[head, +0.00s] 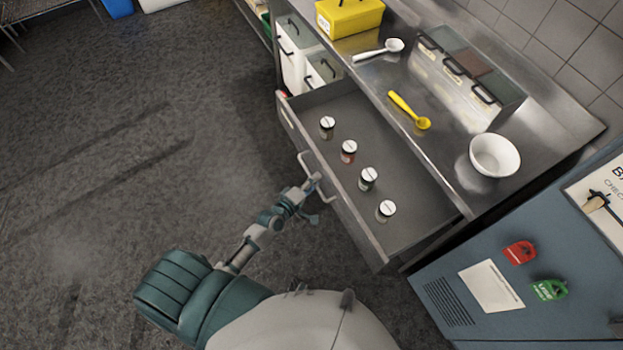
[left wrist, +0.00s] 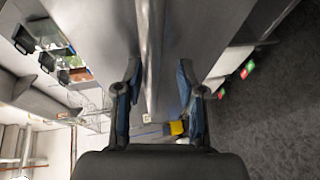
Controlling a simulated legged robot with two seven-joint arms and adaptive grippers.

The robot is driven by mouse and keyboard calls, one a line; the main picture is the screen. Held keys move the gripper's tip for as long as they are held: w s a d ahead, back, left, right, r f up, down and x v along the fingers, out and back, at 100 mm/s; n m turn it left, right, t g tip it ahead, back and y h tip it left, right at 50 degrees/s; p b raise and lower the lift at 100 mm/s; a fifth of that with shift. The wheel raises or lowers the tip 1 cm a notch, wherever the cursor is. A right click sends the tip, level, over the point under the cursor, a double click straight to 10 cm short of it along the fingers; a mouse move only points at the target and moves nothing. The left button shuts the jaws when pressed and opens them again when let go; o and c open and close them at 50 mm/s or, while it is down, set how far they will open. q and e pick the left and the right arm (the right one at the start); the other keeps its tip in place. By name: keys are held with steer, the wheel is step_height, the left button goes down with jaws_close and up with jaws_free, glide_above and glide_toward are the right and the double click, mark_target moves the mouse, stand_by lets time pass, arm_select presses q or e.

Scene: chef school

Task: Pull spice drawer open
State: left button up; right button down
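The spice drawer (head: 335,205) is pulled well out from under the steel counter, and its inside is exposed. A pale bar handle (head: 303,163) is on its front. Several spice jars, one of them a jar with a white lid (head: 348,151), stand upright inside in a row. My left gripper (head: 314,188) is at the near end of the handle, partly covering it. In the left wrist view, my left gripper's fingers (left wrist: 160,82) are apart, with a long metal edge or bar (left wrist: 151,50) between them and a visible gap. Whether they touch the handle is unclear. My right gripper is not in view.
A blue-grey cabinet (head: 530,240) stands at right. The floor (head: 130,140) at left is clear.

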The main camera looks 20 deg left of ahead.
arm_select(q)
steer(key=shift+r, duration=0.25)
steer(key=v, duration=1.1)
steer(key=shift+s, duration=0.4)
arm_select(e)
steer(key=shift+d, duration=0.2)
arm_select(q)
steer(key=shift+a+f, duration=0.15)
steer(key=shift+a, duration=0.05)
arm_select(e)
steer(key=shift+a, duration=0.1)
